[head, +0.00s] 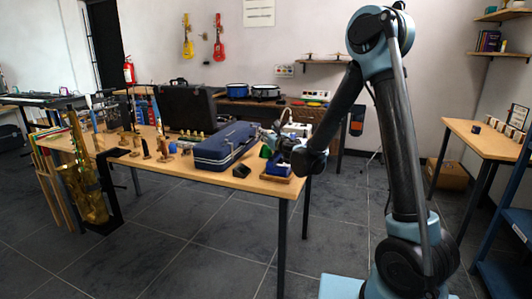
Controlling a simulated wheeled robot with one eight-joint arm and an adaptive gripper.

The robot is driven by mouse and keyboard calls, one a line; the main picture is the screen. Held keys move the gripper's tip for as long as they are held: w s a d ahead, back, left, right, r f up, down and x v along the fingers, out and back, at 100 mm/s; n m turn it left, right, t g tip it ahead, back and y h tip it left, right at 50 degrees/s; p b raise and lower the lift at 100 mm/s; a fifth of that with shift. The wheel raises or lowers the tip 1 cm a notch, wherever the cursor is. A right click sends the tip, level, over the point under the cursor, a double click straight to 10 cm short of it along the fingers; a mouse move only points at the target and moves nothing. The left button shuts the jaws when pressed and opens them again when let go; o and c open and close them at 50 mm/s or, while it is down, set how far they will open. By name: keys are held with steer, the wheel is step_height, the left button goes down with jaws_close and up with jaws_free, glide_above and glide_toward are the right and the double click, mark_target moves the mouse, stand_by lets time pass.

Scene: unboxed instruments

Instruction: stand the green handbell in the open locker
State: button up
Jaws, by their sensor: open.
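A small green object (266,151), likely the green handbell, is on the wooden table (258,194) near its right end, just right of a long blue case. It is small and partly hidden, so its shape and handle are unclear. My gripper (277,143) is open, just to the right of the green object and very close to it. I cannot tell whether they touch. I see no locker that I can name with certainty; a blue open-fronted rack (502,238) is cut off at the right edge.
The blue case (224,147) and a large black case (185,107) crowd the table. A blue item (278,167) sits on a wooden base below my gripper. A small black box (242,171) lies by the front edge. Tiled floor (190,235) in front is clear.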

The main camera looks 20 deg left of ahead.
mark_target(267, 131)
steer(key=shift+x, duration=1.55)
steer(key=shift+r, duration=0.1)
jaws_close()
